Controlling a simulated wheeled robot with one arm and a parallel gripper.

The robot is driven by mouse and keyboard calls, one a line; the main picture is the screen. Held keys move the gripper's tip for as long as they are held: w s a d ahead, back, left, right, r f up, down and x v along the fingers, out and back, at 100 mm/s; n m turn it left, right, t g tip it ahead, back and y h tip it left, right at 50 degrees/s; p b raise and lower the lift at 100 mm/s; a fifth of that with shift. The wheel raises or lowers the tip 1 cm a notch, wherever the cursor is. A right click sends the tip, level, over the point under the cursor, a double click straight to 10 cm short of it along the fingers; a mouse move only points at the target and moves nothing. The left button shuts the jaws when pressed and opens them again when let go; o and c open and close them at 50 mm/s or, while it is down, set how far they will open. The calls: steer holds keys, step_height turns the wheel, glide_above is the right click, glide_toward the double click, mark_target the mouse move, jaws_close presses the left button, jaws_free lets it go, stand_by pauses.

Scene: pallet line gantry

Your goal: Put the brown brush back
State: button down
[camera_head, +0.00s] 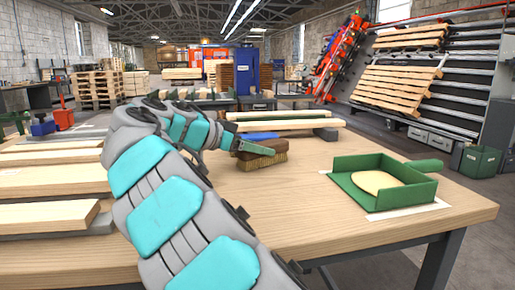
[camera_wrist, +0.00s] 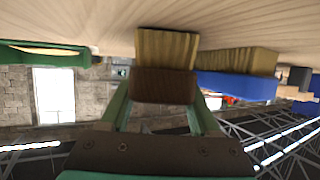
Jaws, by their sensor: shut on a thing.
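The brown brush (camera_head: 268,158) is at the middle of the workbench, its dark brown block up and its tan bristles down. My gripper (camera_head: 256,148) has green fingers and is shut on the brush's block. In the wrist view, which is upside down, the brush block (camera_wrist: 163,86) sits between the fingertips of my gripper (camera_wrist: 164,100). The bristles (camera_wrist: 166,48) point at the bench top; I cannot tell whether they touch it.
A blue brush (camera_wrist: 236,86) stands just beyond the brown one; its blue part (camera_head: 258,135) shows in the head view. A green dustpan (camera_head: 428,186) with a tan oval in it lies on a white sheet at right. Boards (camera_head: 50,183) lie at left. The bench front is clear.

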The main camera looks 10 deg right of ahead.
steer(key=shift+f, duration=0.1)
steer(key=shift+c, duration=0.6)
jaws_free()
steer(key=shift+r, duration=0.2)
steer(key=v, duration=0.5)
steer(key=shift+w, duration=0.1)
steer(key=shift+v, duration=1.3)
steer(key=p+v, duration=0.2)
steer(key=v, duration=0.1)
steer(key=shift+r+p, duration=0.15)
steer(key=shift+p, duration=0.25)
steer(key=shift+s+a+r+p, duration=0.1)
steer(key=shift+s+a+p, duration=0.15)
steer(key=shift+a+p, duration=0.25)
